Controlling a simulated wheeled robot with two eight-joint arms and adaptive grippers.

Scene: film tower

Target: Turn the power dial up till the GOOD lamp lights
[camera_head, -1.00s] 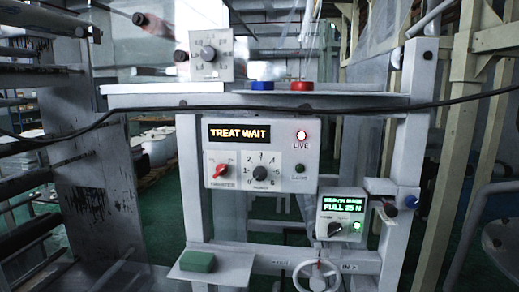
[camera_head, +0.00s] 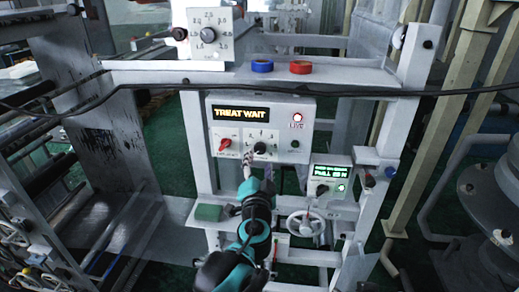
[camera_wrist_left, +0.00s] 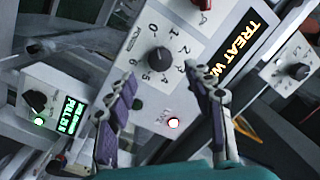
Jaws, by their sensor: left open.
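The treat panel (camera_head: 262,172) is a white box on the frame; its display reads TREAT WAIT. Its black power dial (camera_head: 260,148) has a numbered scale, and the dial also shows in the left wrist view (camera_wrist_left: 159,60). A small dark green lamp (camera_head: 295,144) at the panel's right is unlit; its label is too small to read. The red LIVE lamp (camera_head: 297,117) is lit. My left gripper (camera_head: 248,162) is open in front of the panel. In the left wrist view its spread fingers (camera_wrist_left: 161,75) lie either side of the dial's line, apparently short of it. My right gripper is not in view.
A red switch (camera_head: 224,143) sits left of the dial. A black cable (camera_head: 345,91) crosses above the panel. A pull meter (camera_head: 329,182) and a handwheel (camera_head: 306,224) are at lower right, a green block (camera_head: 208,213) at lower left. Blue (camera_head: 262,66) and red (camera_head: 300,67) rolls lie on the shelf.

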